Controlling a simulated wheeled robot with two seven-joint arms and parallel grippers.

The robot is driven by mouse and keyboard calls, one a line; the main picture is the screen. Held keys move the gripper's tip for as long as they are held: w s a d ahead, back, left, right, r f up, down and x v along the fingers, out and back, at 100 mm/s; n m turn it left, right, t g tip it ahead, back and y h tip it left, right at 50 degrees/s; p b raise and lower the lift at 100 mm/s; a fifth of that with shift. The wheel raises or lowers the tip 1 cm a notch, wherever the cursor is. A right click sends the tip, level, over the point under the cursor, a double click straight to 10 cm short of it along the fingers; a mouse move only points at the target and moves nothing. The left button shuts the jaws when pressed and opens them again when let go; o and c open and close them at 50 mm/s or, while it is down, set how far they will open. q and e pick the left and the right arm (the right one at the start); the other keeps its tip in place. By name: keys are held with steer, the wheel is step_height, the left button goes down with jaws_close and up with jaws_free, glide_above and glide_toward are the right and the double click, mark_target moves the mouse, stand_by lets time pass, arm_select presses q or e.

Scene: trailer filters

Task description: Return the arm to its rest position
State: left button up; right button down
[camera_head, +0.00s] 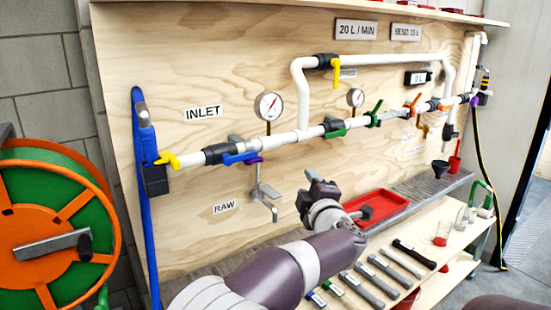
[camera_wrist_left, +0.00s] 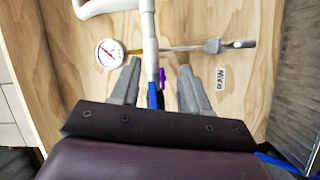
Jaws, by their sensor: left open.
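My left arm (camera_head: 285,268) reaches in from the bottom of the head view, in front of the plywood board. My left gripper (camera_head: 311,190) is in front of the board, right of the bent tap (camera_head: 266,195) and beside the red tray (camera_head: 377,205). In the left wrist view its two fingers (camera_wrist_left: 160,78) stand apart with nothing held. Between them, beyond the fingertips, I see the white pipe (camera_wrist_left: 149,45), a blue handle and a purple tap handle (camera_wrist_left: 161,74). My right gripper is not in view.
The white pipe run (camera_head: 287,137) with gauges (camera_head: 268,106) and coloured valve handles crosses the board. Below, a shelf (camera_head: 425,238) holds several filter-like bars (camera_head: 383,280). A green and orange hose reel (camera_head: 50,235) stands at left.

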arm_select(q)
steer(key=s+d+f+m+g+h, duration=0.2)
steer(key=s+f+m+g+h, duration=0.25)
steer(key=f+m+h, duration=0.55)
steer(key=s+a+f+m+g+y, duration=0.4)
steer(key=s+a+f+m+g, duration=0.35)
steer(key=s+a+f, duration=0.6)
steer(key=s+a+f+g+y, duration=0.3)
steer(key=s+a+g, duration=0.1)
steer(key=s+a, duration=1.15)
step_height(320, 180, up, 20)
steer(key=p, duration=2)
steer(key=shift+d, duration=0.45)
steer(key=shift+r+n, duration=0.1)
steer(key=shift+n, duration=0.15)
